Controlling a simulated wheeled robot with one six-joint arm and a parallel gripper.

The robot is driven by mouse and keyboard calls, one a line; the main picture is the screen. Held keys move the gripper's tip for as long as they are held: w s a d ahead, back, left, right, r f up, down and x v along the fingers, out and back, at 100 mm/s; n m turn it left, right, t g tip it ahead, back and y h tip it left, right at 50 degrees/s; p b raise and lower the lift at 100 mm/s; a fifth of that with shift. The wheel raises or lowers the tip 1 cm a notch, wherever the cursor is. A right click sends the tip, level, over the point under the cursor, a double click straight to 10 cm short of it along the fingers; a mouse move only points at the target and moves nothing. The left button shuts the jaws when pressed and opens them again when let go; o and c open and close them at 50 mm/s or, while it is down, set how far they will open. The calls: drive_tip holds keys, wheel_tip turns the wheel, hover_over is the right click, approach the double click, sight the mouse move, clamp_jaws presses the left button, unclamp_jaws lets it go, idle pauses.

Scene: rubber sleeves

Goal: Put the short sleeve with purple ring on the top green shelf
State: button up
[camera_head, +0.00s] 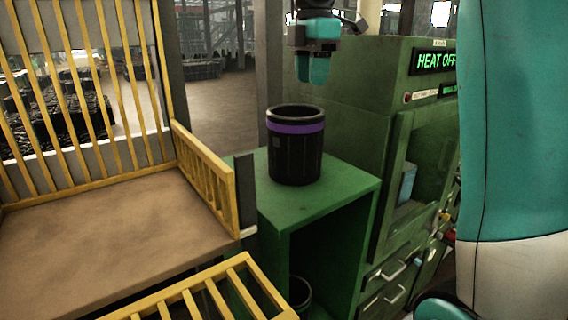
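A black sleeve (296,153) with a purple ring near its top stands upright on the top green shelf (335,193). Its open mouth faces up. My gripper (313,70), with teal fingers pointing down, hangs above and slightly right of the sleeve's rim in the picture. It is apart from the sleeve, with nothing visible held in it. The fingers overlap from this angle, so their opening does not show clearly.
Another dark sleeve (300,291) shows partly in the lower compartment of the green shelf unit. A green machine (345,75) with a "HEAT OFF" display stands behind and right. A brown table (105,235) with yellow rails (207,172) is on the left. The top shelf is clear around the sleeve.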

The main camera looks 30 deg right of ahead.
drive_tip(key=s+a+f+m+y, duration=0.1)
drive_tip(key=s+a+f+m, duration=0.2)
drive_tip(key=s+a+f, duration=0.2)
drive_tip(key=s+a+f+m+y, duration=0.1)
drive_tip(key=s+a+f+m, duration=0.2)
drive_tip(key=s+a+f, duration=0.3)
drive_tip(key=s+a+f+m+y, duration=0.2)
drive_tip(key=s+a+f+m, duration=0.2)
drive_tip(key=s+a, duration=0.7)
drive_tip(key=shift+s+a+f, duration=0.2)
drive_tip(key=shift+a+f, duration=0.15)
drive_tip(key=shift+f, duration=0.3)
drive_tip(key=shift+s+a+f, duration=0.15)
drive_tip(key=shift+a+f, duration=0.15)
drive_tip(key=shift+f, duration=0.3)
